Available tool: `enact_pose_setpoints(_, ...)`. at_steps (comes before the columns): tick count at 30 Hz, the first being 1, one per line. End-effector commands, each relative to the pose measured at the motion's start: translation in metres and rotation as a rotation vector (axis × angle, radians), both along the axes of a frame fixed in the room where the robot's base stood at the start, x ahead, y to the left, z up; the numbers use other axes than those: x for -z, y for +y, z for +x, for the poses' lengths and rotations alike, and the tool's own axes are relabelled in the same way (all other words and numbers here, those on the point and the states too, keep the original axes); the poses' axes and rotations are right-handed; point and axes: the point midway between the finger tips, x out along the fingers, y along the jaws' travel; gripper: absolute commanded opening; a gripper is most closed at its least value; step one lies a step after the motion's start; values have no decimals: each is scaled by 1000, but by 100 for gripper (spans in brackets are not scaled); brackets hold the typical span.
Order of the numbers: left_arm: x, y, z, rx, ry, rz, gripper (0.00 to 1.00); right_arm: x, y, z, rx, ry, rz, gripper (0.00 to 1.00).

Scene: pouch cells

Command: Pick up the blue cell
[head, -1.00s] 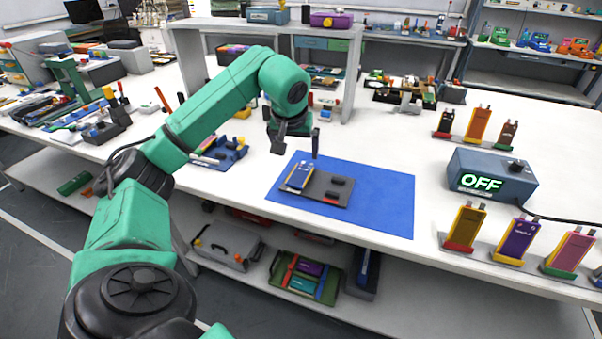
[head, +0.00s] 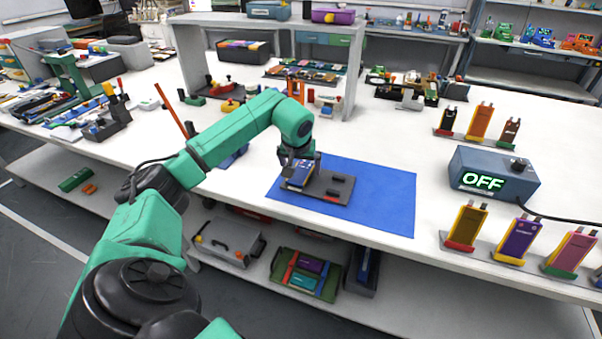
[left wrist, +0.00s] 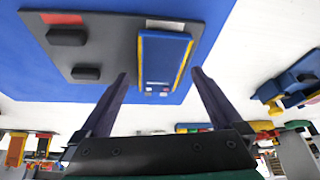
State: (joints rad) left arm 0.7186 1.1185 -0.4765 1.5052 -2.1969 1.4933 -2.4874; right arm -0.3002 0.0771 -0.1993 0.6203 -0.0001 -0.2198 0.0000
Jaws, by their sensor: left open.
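The blue cell (left wrist: 163,58) has yellow side edges and lies flat on the dark grey plate (left wrist: 103,35) in the left wrist view. In the head view the blue cell (head: 299,176) lies at the left end of the plate (head: 333,193), partly hidden by my gripper. My left gripper (head: 295,168) is just above the cell. In the left wrist view its two fingers (left wrist: 160,75) are spread, with the near end of the cell between them in the picture. I cannot tell whether they touch it. My right gripper is in neither view.
The plate rests on a blue mat (head: 385,200) on the white bench. Two black blocks (left wrist: 68,37) stand on the plate beside the cell. To the right are a grey box reading OFF (head: 493,175) and several coloured cells in stands (head: 519,237). A white shelf frame (head: 352,70) stands behind.

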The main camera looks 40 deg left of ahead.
Motion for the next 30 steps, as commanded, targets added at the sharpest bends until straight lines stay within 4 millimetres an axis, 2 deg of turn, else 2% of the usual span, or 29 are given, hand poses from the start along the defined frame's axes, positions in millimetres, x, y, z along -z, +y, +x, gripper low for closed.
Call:
enact_pose_setpoints(13,3,0,0,-1,0,0,100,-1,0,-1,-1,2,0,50)
enact_pose_setpoints(14,3,0,0,-1,0,0,96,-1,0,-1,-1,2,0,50)
enact_pose_setpoints(15,3,0,0,-1,0,0,81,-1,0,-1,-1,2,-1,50)
enact_pose_setpoints(20,3,0,0,-1,0,0,20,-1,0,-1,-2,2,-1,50)
enact_pose_setpoints(30,2,0,0,-1,-1,-1,18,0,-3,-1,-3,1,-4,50)
